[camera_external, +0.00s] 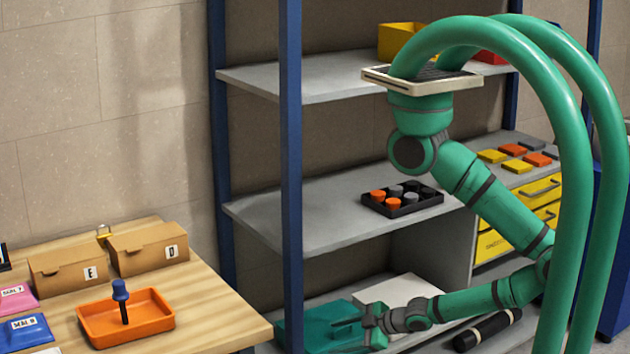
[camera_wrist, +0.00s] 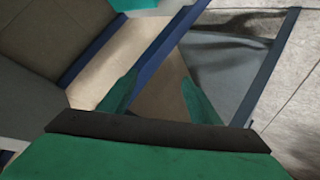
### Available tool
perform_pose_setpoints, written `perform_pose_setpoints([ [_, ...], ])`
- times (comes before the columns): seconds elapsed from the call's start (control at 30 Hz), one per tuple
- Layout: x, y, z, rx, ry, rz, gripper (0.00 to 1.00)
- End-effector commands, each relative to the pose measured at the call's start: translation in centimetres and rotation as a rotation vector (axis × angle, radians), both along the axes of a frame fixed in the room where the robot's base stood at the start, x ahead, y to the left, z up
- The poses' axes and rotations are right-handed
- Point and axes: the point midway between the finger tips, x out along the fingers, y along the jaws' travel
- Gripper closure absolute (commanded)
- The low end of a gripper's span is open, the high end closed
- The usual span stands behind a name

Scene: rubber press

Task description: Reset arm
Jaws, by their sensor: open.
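My green arm hangs from its mount in front of the shelf rack, bent down and to the left. My gripper (camera_external: 366,322) is at the lower left end of the arm, near the lowest shelf, in front of a teal bin (camera_external: 318,328). In the wrist view its two green fingers (camera_wrist: 160,97) stand apart with nothing between them. I cannot tell how far the gripper is from the teal bin or whether they touch.
A wooden table (camera_external: 228,318) with an orange tray (camera_external: 150,326) and brown boxes stands at left. A blue rack post (camera_external: 290,150) rises between table and arm. A black tray (camera_external: 415,207) with round pieces sits on the middle shelf. Yellow drawers (camera_external: 492,245) are at right.

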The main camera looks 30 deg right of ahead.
Motion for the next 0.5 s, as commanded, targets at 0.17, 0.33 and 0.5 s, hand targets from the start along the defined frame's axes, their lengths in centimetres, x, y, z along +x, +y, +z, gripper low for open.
perform_pose_setpoints([
  [0.17, 2.6, -4.0, 6.9, 0.234, -0.007, -0.309, 0.43],
  [0.33, 4.0, -8.0, 13.2, 0.444, -0.058, -0.556, 0.43],
  [0.5, 4.5, -10.8, 17.3, 0.581, -0.109, -0.705, 0.43],
])
